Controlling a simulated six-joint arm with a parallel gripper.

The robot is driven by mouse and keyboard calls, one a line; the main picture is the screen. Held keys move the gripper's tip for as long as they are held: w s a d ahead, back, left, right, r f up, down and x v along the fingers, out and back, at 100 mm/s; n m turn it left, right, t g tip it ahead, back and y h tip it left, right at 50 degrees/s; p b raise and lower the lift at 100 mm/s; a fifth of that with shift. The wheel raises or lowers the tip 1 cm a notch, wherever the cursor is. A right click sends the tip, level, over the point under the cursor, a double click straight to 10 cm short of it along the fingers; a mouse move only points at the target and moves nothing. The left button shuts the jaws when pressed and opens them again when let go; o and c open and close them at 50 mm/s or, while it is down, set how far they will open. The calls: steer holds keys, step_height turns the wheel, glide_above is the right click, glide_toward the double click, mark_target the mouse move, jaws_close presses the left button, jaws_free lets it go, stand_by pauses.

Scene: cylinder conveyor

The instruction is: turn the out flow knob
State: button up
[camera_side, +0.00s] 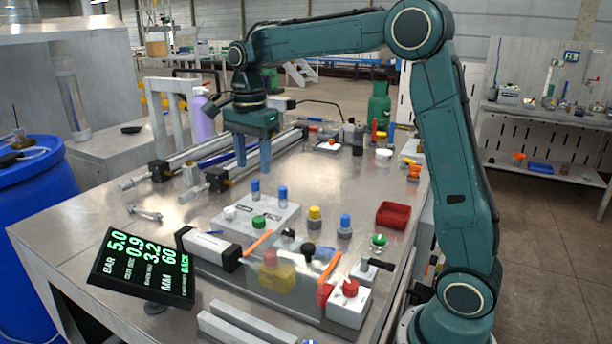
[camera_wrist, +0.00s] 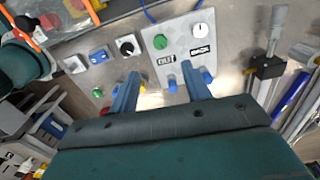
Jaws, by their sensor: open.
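The light grey control plate (camera_side: 270,221) lies on the bench and also shows in the wrist view (camera_wrist: 182,48). It bears a green button, a white button and two upright blue knobs. In the wrist view, the blue knob in line with the OUT label (camera_wrist: 172,86) appears between my fingers, nearer the right one; I take it as the out flow knob, also in the side view (camera_side: 282,194).
A display (camera_side: 142,265) and a clear-covered unit (camera_side: 280,275) stand in front of the plate. Yellow- and blue-topped pieces (camera_side: 345,225) and a red tray (camera_side: 393,214) are to its right. Cylinder rails (camera_side: 215,180) lie behind left. Bare bench lies behind the knobs.

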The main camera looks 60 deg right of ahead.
mark_target(258, 219)
steer(key=shift+f, duration=0.1)
step_height(258, 219, down, 14)
steer(key=shift+r, duration=0.25)
stand_by(0.5)
steer(key=c, duration=1)
